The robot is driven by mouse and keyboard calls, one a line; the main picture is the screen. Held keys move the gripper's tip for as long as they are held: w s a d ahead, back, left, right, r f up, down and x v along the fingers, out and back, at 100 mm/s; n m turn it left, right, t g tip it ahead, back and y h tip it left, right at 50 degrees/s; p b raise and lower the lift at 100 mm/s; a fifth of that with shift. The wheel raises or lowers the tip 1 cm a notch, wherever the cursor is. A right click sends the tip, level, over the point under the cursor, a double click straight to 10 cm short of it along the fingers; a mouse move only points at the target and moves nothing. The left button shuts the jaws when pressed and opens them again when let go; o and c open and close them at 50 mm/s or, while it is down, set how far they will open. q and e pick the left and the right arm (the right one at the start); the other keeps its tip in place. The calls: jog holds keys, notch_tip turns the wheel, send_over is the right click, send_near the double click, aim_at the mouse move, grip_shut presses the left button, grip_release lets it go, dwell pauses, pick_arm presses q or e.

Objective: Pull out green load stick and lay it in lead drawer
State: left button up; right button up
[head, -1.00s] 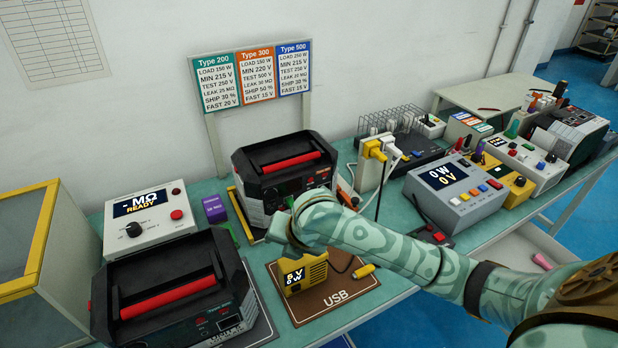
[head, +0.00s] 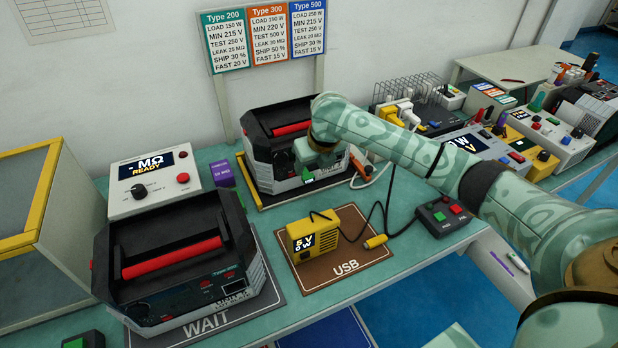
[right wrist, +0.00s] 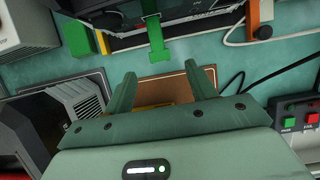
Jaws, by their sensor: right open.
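The green load stick (right wrist: 156,38) stands out from the front of the far black power station (right wrist: 190,14) in the right wrist view. A bright green bit of it (head: 308,174) shows under my right gripper in the head view. My right gripper (right wrist: 159,74) is open and empty. Its two fingers point at the stick, with the stick's end just beyond and between the fingertips, apart from them. In the head view the gripper (head: 312,158) is in front of the far power station (head: 262,150). An open white drawer (head: 490,270) under the right table edge holds a green-marked white stick. My left gripper is out of view.
A yellow load box (head: 313,234) with a cable stands on the brown USB mat (head: 350,262) below. A near power station (head: 180,262) sits on the WAIT mat. A button box (head: 441,215) is at the front edge. A purple block (head: 221,173) stands left.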

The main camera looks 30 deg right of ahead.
aim_at(309, 176)
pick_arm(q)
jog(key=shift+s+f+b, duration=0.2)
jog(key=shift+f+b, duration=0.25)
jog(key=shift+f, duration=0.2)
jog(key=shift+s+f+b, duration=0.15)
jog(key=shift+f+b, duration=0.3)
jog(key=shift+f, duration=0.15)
pick_arm(e)
jog(key=x, duration=0.5)
jog(key=shift+w+f, duration=0.1)
jog(key=shift+f, duration=0.15)
grip_shut()
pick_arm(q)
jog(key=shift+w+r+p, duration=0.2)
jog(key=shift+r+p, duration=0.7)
pick_arm(e)
jog(key=shift+s, duration=0.7)
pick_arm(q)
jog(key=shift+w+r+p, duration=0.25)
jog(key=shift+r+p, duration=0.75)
pick_arm(e)
jog(key=shift+s+a, duration=0.1)
jog(key=shift+s, duration=0.8)
